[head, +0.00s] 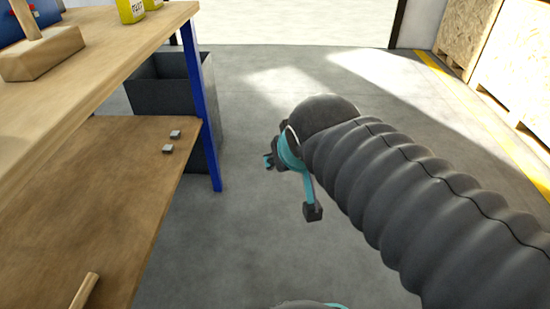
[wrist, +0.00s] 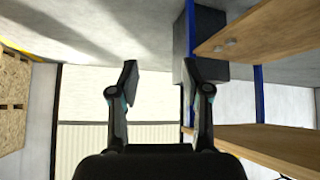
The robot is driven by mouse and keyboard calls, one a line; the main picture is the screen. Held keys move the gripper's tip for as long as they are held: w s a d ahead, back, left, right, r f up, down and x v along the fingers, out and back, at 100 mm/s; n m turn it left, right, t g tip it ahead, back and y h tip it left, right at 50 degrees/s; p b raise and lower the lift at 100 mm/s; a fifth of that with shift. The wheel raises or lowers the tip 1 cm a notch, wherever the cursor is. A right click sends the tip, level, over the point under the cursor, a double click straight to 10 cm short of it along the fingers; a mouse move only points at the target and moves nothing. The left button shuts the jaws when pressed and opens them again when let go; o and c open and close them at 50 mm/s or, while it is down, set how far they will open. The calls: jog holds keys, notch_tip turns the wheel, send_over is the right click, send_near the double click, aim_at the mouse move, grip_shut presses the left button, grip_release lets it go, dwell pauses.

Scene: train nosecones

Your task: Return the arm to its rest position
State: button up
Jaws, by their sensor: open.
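My arm, in a dark ribbed sleeve, reaches from the lower right of the head view to the middle, over open floor. My gripper (head: 268,161) is small and partly hidden behind the wrist there, to the right of the workbench. In the wrist view my gripper (wrist: 158,75) shows two dark fingers standing wide apart, with nothing between them. It is open and empty and touches nothing that I can see.
A wooden workbench (head: 100,65) with a blue leg (head: 203,110) and a lower shelf (head: 120,200) stands at the left. Two small grey pieces (head: 170,142) lie on the shelf. A dark bin (head: 160,85) stands behind the leg. Wooden crates (head: 500,40) are at the far right. The floor between is clear.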

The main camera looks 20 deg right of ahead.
jog(key=s+a+f+g+y+p, duration=0.1)
jog(key=s+a+f+g+p, duration=0.1)
jog(key=s, duration=0.4)
jog(key=shift+s+f+n+g, duration=0.2)
jog(key=shift+f+n+g, duration=0.1)
jog(key=shift+f+n, duration=0.1)
dwell(0.7)
